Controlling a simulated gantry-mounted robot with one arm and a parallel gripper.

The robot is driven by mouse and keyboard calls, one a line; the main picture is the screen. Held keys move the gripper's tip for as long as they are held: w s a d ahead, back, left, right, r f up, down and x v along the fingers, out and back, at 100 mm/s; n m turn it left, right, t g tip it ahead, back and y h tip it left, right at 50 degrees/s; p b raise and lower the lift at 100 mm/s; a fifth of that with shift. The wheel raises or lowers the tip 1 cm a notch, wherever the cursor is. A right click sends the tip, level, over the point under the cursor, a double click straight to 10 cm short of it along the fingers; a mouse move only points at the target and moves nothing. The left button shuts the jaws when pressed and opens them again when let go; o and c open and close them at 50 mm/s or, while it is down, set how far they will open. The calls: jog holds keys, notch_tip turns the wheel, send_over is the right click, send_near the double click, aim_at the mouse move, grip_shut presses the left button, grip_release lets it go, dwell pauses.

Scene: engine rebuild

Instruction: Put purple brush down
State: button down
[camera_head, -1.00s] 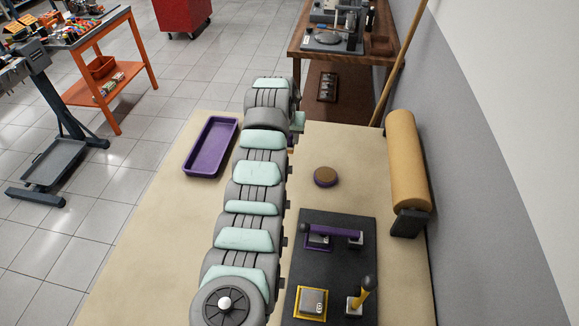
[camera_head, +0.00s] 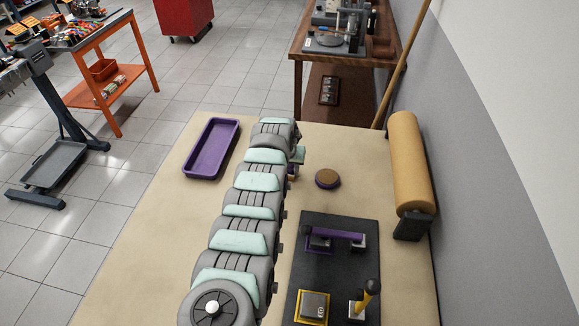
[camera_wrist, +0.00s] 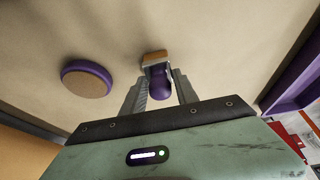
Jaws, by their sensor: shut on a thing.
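The purple brush (camera_wrist: 161,84) shows in the wrist view as a rounded purple handle with a tan block at its far end. My gripper (camera_wrist: 157,72) is shut on it, one finger on each side. The brush is over the beige tabletop (camera_wrist: 200,35); I cannot tell whether it touches it. In the head view my own arm hides most of the gripper and brush, left of the round purple-rimmed pad. That pad (camera_head: 327,179) has a brown top and lies flat on the table; it also shows left of the brush in the wrist view (camera_wrist: 87,79).
A purple tray (camera_head: 186,170) lies at the table's far left, and its edge shows right in the wrist view (camera_wrist: 290,78). A black mat (camera_head: 300,275) with purple and yellow fixtures lies near right.

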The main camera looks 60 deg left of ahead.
jog(key=shift+f, duration=0.2)
jog(key=c, duration=0.9)
grip_release()
jog(key=shift+r, duration=0.1)
jog(key=shift+c, duration=0.2)
jog(key=shift+r+p, duration=0.3)
jog(key=shift+r, duration=0.2)
jog(key=shift+s+d+r+p, duration=0.1)
jog(key=shift+r+p, duration=0.35)
jog(key=shift+r, duration=0.1)
jog(key=shift+s+d+r+p, duration=0.25)
jog(key=shift+r+p, duration=0.2)
jog(key=shift+r, duration=0.1)
jog(key=v, duration=0.9)
jog(key=shift+p, duration=0.3)
